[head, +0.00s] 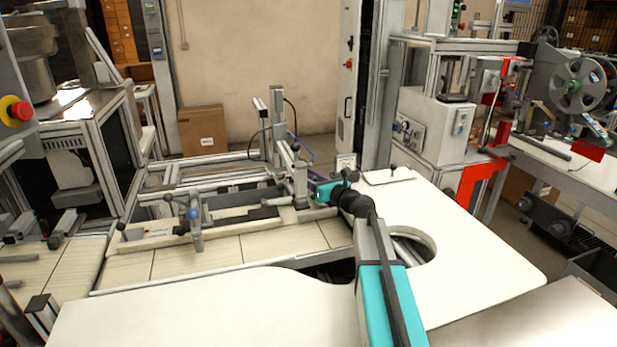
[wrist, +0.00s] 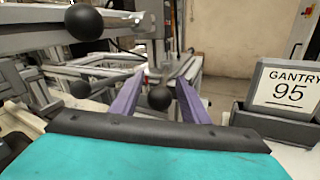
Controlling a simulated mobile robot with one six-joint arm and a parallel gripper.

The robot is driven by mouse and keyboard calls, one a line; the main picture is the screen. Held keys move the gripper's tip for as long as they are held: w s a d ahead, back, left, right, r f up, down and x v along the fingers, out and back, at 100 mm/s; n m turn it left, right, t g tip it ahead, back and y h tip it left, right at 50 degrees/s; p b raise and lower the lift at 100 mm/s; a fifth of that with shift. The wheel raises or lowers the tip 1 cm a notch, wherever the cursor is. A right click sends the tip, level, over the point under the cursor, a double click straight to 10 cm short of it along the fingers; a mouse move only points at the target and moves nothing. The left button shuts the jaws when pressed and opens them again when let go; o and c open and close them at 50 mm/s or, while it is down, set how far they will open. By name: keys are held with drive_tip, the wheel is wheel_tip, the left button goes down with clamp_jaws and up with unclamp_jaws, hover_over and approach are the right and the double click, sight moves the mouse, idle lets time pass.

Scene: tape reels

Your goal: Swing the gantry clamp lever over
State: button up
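The gantry (head: 290,165) is a grey upright frame on the bench, left of my arm's end in the head view. A black ball knob (wrist: 160,97) shows in the middle of the wrist view, framed by my two purple fingers, with gaps on both sides. I take it for the clamp lever's knob; its stem is mostly hidden. My gripper (wrist: 160,80) is open and nothing is clamped in it. In the head view my gripper (head: 313,178) is small, close to the gantry's right side, and the knob cannot be made out there.
A second black ball (wrist: 84,22) hangs from a grey bar at upper left in the wrist view. A sign reading GANTRY 95 (wrist: 292,92) stands to the right of my fingers.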

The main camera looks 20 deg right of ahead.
drive_tip(key=shift+s+d, duration=0.1)
drive_tip(key=shift+s, duration=0.25)
drive_tip(key=b+v, duration=0.2)
drive_tip(key=v, duration=1.1)
